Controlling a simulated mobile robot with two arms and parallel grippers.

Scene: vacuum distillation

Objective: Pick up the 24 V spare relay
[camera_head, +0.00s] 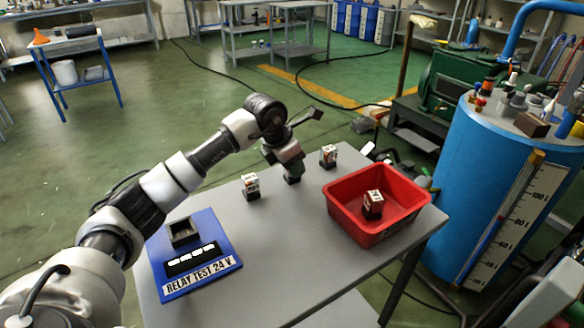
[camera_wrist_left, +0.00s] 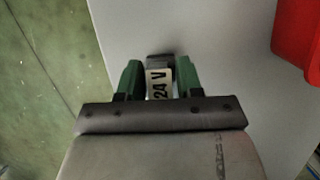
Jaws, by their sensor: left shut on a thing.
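My left gripper (camera_head: 290,168) is over the grey table near its far edge, pointing down. In the left wrist view its green fingers (camera_wrist_left: 159,82) are shut on a relay (camera_wrist_left: 158,90) with a white face reading "24 V". In the head view the fingers mostly hide this relay; whether it touches the table is unclear. Another relay, white with a dark base (camera_head: 250,187), stands to the left of the gripper. A similar relay (camera_head: 328,156) stands to the right. Their labels are too small to read. My right gripper is not in view.
A red bin (camera_head: 345,216) at the table's right holds one relay (camera_head: 373,203); its edge also shows in the wrist view (camera_wrist_left: 296,45). A blue "RELAY TEST 24 V" board (camera_head: 222,245) with a dark socket (camera_head: 184,233) lies front left. The table's middle (camera_head: 275,245) is clear.

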